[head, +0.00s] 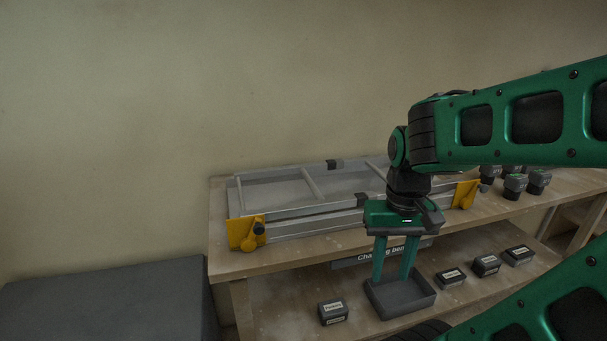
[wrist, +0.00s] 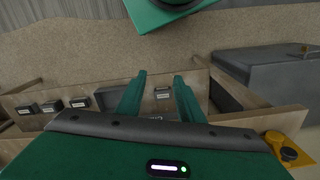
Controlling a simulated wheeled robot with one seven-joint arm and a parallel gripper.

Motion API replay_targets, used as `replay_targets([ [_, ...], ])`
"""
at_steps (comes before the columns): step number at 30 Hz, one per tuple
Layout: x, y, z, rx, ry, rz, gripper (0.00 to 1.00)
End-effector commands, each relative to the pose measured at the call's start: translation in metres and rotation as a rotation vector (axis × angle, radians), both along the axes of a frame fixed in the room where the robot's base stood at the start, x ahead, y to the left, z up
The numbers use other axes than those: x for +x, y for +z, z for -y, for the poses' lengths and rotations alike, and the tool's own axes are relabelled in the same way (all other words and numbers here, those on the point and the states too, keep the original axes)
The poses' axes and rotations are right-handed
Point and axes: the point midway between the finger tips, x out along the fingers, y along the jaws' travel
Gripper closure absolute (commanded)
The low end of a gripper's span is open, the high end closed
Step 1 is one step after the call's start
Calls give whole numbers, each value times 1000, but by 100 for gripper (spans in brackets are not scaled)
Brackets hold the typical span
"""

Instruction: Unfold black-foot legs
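A grey metal folding frame (head: 300,222) lies flat on the wooden bench top in the head view, with yellow brackets (head: 247,232) at its front corners. Its legs are folded in along it, with pale bars (head: 313,184) across. One black foot (head: 334,164) shows at the far side and another (head: 362,200) at the near side, just left of my wrist. My gripper (head: 392,277) points down in front of the bench edge, apart from the frame. Its two green fingers are spread with nothing between them, also in the wrist view (wrist: 160,77). My gripper hides part of the frame.
A grey open tray (head: 425,300) sits on the lower shelf, behind or below my fingertips. Several labelled dark boxes (head: 333,312) stand along that shelf. Dark cylindrical items (head: 515,185) stand on the bench at right. A grey block (head: 105,300) is at left.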

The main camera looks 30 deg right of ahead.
Motion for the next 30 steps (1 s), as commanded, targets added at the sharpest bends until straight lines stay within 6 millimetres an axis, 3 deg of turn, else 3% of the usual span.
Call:
replay_targets([
  [12, 1, 0, 0, 0, 0, 1, 66],
  [14, -6, 8, 1, -1, 3, 23, 66],
  [16, 9, 15, 5, -5, 11, 44, 66],
  [20, 68, 38, 18, -13, 42, 119, 66],
  [24, 151, 70, 36, -17, 100, 236, 66],
  [30, 248, 105, 55, -4, 179, 378, 66],
])
